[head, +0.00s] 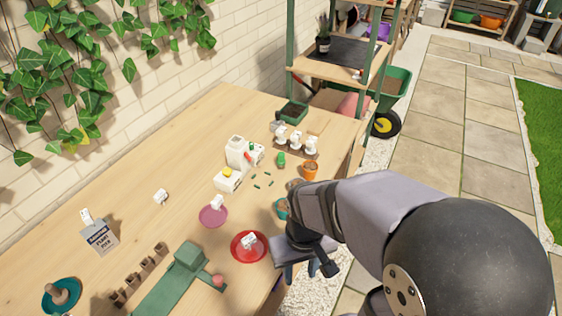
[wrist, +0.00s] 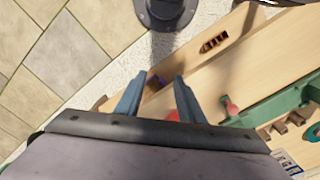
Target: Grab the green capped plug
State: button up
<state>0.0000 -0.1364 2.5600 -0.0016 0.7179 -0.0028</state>
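My gripper (wrist: 160,76) shows in the wrist view with its two blue-grey fingers apart and no plug held between them. In the head view my gripper hangs by the table's front edge, to the right of the red saucer, and its fingertips are not clear. A small upright green object (head: 281,160) stands towards the far end of the table, left of the orange pot; I cannot tell whether it is the green capped plug. Several white plugs (head: 296,141) stand on a brown rack behind it, and I make out no green cap on them. The wrist view shows no plug clearly.
A red saucer (head: 236,254) and a pink saucer (head: 206,221) each hold a white piece. An orange pot (head: 310,170), a white dispenser (head: 237,150) and a green press (head: 186,262) also stand on the table. The table's left part has bare wood.

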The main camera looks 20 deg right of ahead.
aim_at(282, 158)
jog(key=shift+o, duration=1)
